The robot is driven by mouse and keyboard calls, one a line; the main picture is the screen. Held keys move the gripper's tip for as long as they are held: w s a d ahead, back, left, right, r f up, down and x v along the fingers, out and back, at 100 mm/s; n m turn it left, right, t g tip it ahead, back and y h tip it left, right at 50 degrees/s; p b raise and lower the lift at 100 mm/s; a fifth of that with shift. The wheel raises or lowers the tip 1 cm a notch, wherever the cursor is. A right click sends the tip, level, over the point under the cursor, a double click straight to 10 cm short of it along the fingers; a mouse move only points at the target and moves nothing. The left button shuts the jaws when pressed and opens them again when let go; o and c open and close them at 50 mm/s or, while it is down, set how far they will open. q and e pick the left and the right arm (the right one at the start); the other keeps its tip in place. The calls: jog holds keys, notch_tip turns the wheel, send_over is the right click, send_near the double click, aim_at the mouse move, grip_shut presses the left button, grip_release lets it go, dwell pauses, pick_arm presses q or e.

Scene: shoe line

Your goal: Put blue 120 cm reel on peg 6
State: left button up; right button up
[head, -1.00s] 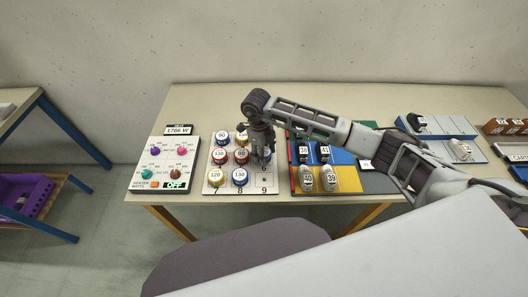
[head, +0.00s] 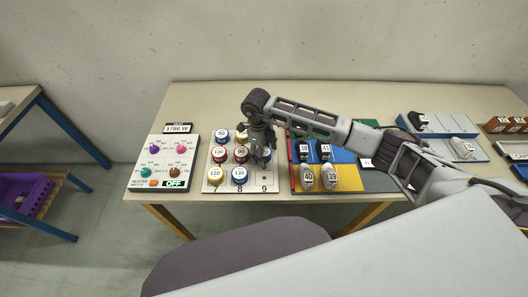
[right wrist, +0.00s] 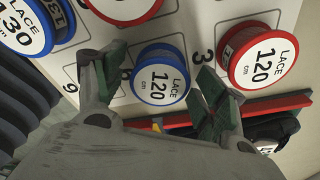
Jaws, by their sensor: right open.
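The blue 120 reel (right wrist: 160,75) sits at the place beside the printed 6 on the white peg board (right wrist: 92,22). Its label faces the camera; whether it is fully down on its peg I cannot tell. My right gripper (right wrist: 155,98) is open, with one finger on each side of the reel. In the head view my right gripper (head: 261,158) is over the right column of the peg board (head: 250,186) and hides the blue reel there. Peg 9's place at the front right is bare. My left gripper is not in view.
A red 120 reel (right wrist: 260,62) sits by the printed 3. A blue 130 reel (right wrist: 28,25) and a red reel are close by. Left of the board is a dial panel (head: 163,161); right are coloured mats with shoes (head: 330,177).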

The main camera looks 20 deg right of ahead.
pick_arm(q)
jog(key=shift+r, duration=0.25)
pick_arm(e)
jog(key=shift+r, duration=0.25)
jog(key=shift+r+p, duration=0.35)
jog(key=shift+p, duration=0.25)
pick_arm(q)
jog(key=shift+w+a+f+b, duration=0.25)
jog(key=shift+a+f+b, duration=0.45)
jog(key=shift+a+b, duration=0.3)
pick_arm(e)
notch_tip(320, 180, up, 12)
jog(key=w+a, duration=0.1)
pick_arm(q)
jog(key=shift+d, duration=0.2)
pick_arm(e)
jog(key=shift+f, duration=0.1)
